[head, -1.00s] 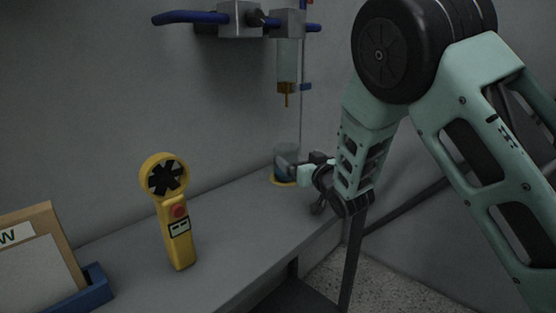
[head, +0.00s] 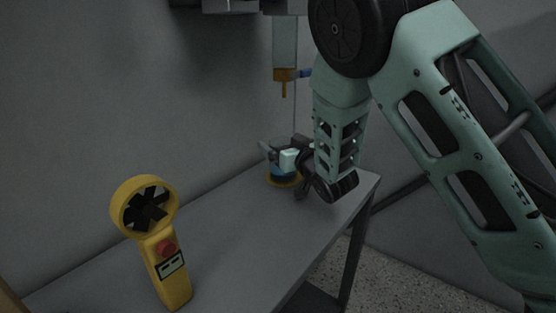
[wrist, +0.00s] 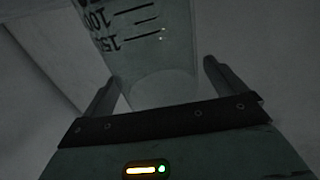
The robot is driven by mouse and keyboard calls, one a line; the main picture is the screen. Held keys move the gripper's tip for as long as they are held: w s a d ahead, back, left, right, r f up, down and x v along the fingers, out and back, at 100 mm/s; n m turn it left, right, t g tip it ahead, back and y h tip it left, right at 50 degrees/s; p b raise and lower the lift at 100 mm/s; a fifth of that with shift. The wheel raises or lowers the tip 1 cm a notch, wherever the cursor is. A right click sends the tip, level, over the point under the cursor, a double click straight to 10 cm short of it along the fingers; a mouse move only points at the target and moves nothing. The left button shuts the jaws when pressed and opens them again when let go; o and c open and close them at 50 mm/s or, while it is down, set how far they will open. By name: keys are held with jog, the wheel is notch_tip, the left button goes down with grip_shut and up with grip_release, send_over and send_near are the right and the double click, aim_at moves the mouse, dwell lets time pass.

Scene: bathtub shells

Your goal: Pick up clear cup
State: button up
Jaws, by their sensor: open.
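The clear cup (head: 284,172) stands at the far end of the grey bench on a yellow round base. Its lower part looks blue, and my gripper hides much of its upper part in the head view. My gripper (head: 277,150) is at the cup's upper part. In the wrist view the clear cup (wrist: 140,45) shows dark measuring marks and numbers. My gripper's open fingers (wrist: 161,72) lie to either side of its see-through wall. Contact cannot be made out.
A yellow handheld fan-like meter (head: 158,245) stands on the grey bench (head: 235,225) at front left. A clear cylinder with a brass tip (head: 284,80) hangs above the cup, close to my arm. A grey wall runs behind. The middle of the bench is clear.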

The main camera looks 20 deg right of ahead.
jog(key=shift+r, duration=0.1)
jog(key=c, duration=1.4)
